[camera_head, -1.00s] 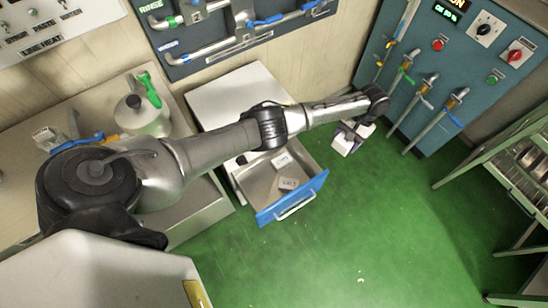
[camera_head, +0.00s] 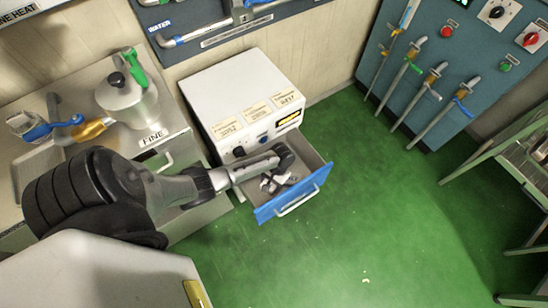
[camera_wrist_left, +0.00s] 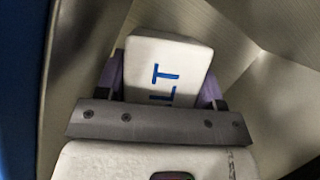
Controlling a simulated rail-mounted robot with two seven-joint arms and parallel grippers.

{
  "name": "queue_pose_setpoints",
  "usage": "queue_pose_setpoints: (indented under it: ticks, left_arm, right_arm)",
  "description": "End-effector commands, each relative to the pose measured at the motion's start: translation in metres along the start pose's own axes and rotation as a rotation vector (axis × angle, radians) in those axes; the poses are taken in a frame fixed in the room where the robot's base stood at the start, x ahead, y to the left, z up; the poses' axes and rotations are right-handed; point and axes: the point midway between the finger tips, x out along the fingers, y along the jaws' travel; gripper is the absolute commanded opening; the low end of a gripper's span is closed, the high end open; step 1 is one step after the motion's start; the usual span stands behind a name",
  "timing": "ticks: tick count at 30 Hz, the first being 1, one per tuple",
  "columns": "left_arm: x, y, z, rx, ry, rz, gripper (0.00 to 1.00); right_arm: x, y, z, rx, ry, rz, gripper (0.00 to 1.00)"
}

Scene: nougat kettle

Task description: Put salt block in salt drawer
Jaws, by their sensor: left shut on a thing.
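The open drawer (camera_head: 298,198) has a blue front and a metal inside, and sticks out from a white cabinet (camera_head: 240,88). My left gripper (camera_head: 274,184) is over the drawer and reaches down into it. In the left wrist view, the gripper (camera_wrist_left: 164,88) is shut on a white salt block (camera_wrist_left: 178,58) with blue letters, of which "LT" shows. Metal drawer walls (camera_wrist_left: 85,45) surround the block there. Whether the block touches the drawer floor I cannot tell. The arm hides much of the drawer's inside. My right gripper is not in view.
A steel counter at left holds a lidded pot (camera_head: 128,100) with a green handle and a blue-handled tool (camera_head: 50,130). A blue panel (camera_head: 425,75) with levers stands at the back right, and a metal rack (camera_head: 525,160) at right. The green floor (camera_head: 350,220) is clear.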

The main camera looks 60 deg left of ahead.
Motion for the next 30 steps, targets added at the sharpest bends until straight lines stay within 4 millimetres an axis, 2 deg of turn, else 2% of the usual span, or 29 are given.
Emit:
queue_pose_setpoints:
  ticks: [4,9,19,26,30]
  left_arm:
    - [0.013,-0.010,0.013,-0.023,0.001,0.011,0.21]
    - [0.023,-0.014,0.017,-0.037,0.001,0.016,0.21]
    - [0.069,-0.015,-0.001,-0.038,0.000,0.017,0.21]
    - [0.081,-0.014,-0.006,-0.037,0.001,0.016,0.21]
    - [0.096,-0.014,-0.012,-0.038,0.000,0.016,0.21]
  right_arm:
    - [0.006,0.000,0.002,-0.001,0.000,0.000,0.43]
    - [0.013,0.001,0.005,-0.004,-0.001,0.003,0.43]
    - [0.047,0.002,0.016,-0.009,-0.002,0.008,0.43]
    - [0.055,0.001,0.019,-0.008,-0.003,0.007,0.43]
    - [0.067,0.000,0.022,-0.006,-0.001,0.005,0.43]
